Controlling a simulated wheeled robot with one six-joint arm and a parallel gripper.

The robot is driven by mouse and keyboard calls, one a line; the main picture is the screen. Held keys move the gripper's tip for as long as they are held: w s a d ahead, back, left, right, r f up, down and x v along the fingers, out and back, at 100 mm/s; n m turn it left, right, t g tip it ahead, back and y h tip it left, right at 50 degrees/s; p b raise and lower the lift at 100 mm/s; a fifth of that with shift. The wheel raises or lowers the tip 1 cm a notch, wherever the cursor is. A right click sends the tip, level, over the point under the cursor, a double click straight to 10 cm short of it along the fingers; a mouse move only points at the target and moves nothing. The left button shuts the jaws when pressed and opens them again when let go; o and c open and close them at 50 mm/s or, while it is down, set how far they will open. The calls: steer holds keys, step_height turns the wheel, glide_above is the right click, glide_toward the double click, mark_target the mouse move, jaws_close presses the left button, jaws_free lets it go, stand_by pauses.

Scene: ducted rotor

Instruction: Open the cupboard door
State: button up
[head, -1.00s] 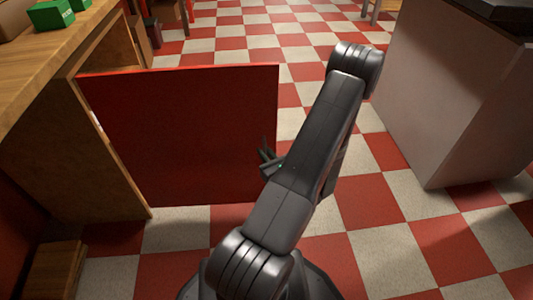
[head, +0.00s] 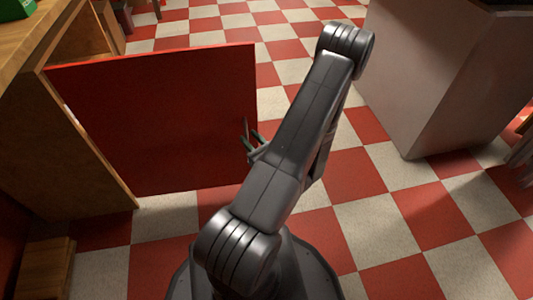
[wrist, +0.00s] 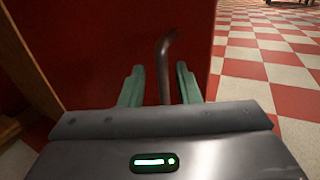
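The red cupboard door (head: 150,120) stands swung out from the wooden cupboard (head: 60,150) at the left, roughly square to its front. In the wrist view the red door panel (wrist: 110,50) fills the upper left, with a dark curved handle (wrist: 166,65) near its free edge. My gripper (head: 250,140) is at the door's free edge, partly hidden by my arm. In the wrist view my gripper (wrist: 160,85) has its two green fingers apart, one on each side of the handle. Whether either finger touches the handle cannot be told.
A pale cabinet block (head: 430,80) stands at the right. The red and white checkered floor (head: 370,200) is clear between it and the door. A green box (head: 15,8) sits on the wooden top at the upper left.

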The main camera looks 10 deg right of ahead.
mark_target(247, 135)
steer(key=p+v, duration=0.1)
steer(key=v, duration=0.9)
steer(key=shift+s+p, duration=0.35)
steer(key=shift+p, duration=0.05)
steer(key=shift+d, duration=0.15)
steer(key=b+x, duration=0.2)
steer(key=x, duration=1.1)
steer(key=shift+w+b, duration=0.35)
steer(key=shift+w, duration=0.05)
